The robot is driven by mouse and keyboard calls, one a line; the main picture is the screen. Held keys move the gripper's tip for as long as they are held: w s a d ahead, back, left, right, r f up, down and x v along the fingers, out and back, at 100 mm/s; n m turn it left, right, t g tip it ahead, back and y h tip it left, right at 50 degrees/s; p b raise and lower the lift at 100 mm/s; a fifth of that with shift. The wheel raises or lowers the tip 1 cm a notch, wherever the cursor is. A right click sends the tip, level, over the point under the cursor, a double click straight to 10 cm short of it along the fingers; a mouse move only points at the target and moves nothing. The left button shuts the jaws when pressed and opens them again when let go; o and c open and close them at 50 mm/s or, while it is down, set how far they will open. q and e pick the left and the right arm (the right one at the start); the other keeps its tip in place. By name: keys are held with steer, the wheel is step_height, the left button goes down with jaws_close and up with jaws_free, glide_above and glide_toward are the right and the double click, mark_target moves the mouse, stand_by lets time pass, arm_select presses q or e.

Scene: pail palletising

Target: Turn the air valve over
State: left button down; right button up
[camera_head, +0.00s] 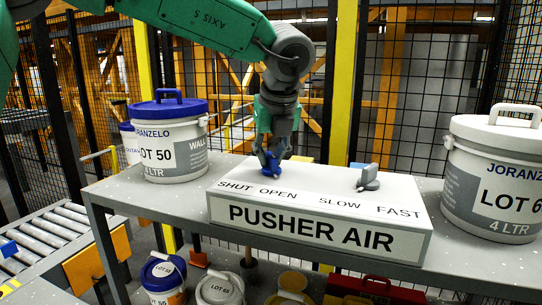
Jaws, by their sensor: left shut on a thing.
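A white box marked "PUSHER AIR" (318,229) stands on the grey shelf. On its top left is a blue valve handle (267,183), behind the words "SHUT" and "OPEN". My left gripper (270,165) points down from above and is shut on this blue handle, hiding part of it. Which word the handle points to cannot be told. A grey knob (368,178) sits on the box's right, behind "SLOW" and "FAST". My right gripper is not in view.
The grey shelf (465,255) has bare room in front of the right pail. More pails sit below. A roller conveyor (45,240) is at lower left; mesh fencing stands behind.

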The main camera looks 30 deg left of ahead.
mark_target(277, 180)
arm_select(q)
steer(key=shift+s+f, duration=0.15)
steer(key=shift+f, duration=0.2)
steer(key=c, duration=1.6)
jaws_free()
steer(key=shift+r, duration=0.15)
steer(key=shift+r, duration=0.2)
steer(key=v, duration=1.1)
steer(key=shift+d+r, duration=0.15)
steer(key=shift+r, duration=0.05)
